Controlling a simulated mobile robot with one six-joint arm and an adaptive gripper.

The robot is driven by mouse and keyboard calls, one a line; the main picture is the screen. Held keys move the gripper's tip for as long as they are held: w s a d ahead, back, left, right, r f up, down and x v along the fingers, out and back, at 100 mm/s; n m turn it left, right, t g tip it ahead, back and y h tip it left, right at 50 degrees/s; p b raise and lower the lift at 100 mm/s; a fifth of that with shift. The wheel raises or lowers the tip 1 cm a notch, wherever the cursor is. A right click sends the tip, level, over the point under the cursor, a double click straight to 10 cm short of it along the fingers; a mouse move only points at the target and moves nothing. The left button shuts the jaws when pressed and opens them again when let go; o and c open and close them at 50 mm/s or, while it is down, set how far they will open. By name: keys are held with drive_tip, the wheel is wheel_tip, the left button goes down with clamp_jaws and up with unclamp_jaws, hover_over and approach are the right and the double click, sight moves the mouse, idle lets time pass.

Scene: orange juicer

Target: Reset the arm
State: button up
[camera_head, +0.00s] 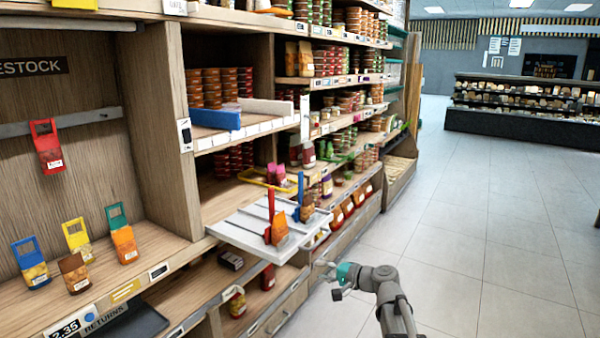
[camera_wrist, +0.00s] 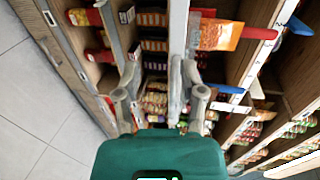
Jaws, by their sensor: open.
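My gripper (camera_head: 328,277) is at the end of my grey arm, low in front of the shelving and over the aisle side. In the wrist view my gripper (camera_wrist: 156,72) shows two grey fingers spread apart with nothing between them. A pale tray (camera_head: 232,234) juts from the shelf up and left of my gripper in the head view. An orange packet (camera_head: 279,228) with a red strip stands on it. In the wrist view the orange packet (camera_wrist: 220,36) is beyond the right finger, apart from it.
Below the tray, shelf edges and drawers lie close to my gripper. Several colored packets, including a red one (camera_head: 47,147), are in the left bay. Stacked tins fill the upper shelves. The tiled floor (camera_head: 480,230) to the right is clear.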

drive_tip(key=s+d+f+n+g+h, duration=0.2)
drive_tip(key=s+f+n+g+h, duration=0.35)
drive_tip(key=s+f, duration=0.55)
drive_tip(key=s+d+f+g+h, duration=0.3)
drive_tip(key=s+d+f+h, duration=0.1)
drive_tip(key=s+d+h, duration=0.45)
wheel_tip(320, 180, up, 22)
drive_tip(key=y+p, duration=0.1)
drive_tip(key=p, duration=2)
drive_tip(key=shift+n+p, duration=0.4)
drive_tip(key=shift+n, duration=0.05)
